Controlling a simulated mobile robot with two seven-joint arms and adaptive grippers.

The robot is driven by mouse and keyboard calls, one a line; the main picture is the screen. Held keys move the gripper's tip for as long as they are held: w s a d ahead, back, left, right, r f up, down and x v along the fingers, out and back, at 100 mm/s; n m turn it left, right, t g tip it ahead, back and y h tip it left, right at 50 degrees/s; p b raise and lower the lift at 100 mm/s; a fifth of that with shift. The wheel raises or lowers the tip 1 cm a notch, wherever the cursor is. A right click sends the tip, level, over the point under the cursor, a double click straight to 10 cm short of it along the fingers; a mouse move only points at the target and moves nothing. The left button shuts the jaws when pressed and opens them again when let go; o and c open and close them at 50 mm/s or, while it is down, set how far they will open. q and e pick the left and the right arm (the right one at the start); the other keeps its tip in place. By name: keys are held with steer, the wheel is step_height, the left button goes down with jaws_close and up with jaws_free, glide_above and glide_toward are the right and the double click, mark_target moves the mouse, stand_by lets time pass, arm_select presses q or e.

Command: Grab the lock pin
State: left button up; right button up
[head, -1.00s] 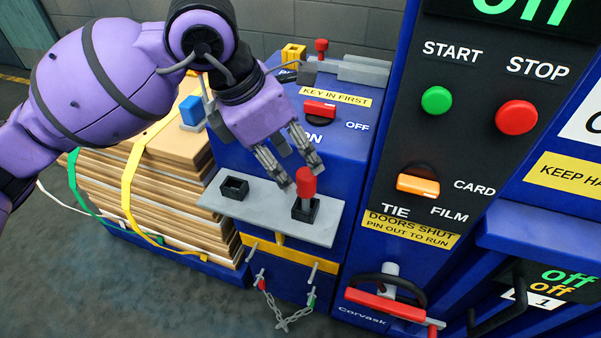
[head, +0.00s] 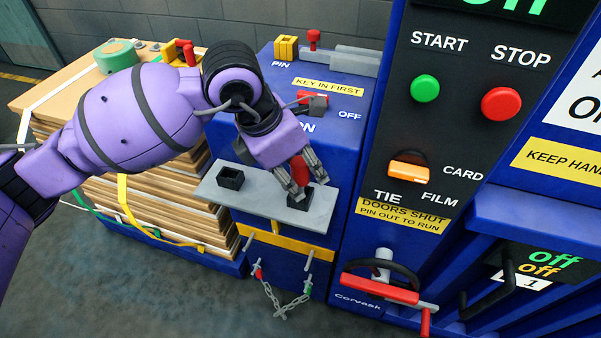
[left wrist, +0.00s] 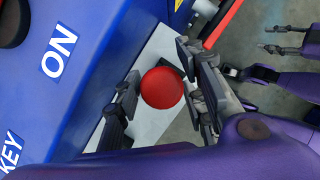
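A pin with a red knob (head: 300,171) stands upright in a black socket (head: 299,201) on the grey shelf (head: 257,203); I take it as the lock pin. In the left wrist view the round red knob (left wrist: 162,88) lies between the fingers of my left gripper (left wrist: 160,92), with a small gap on the left side. My left gripper (head: 301,172) is open around the knob in the head view. The pin's shaft is mostly hidden by fingers and knob. My right gripper (left wrist: 268,42) shows at the upper right of the left wrist view, with its dark fingers apart.
An empty black socket (head: 231,177) sits on the same shelf. Behind are a yellow PIN holder (head: 286,48) and a red switch (head: 312,97). Stacked boards (head: 110,185) stand left.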

arm_select(q)
jaws_close()
steer(key=shift+r, duration=0.1)
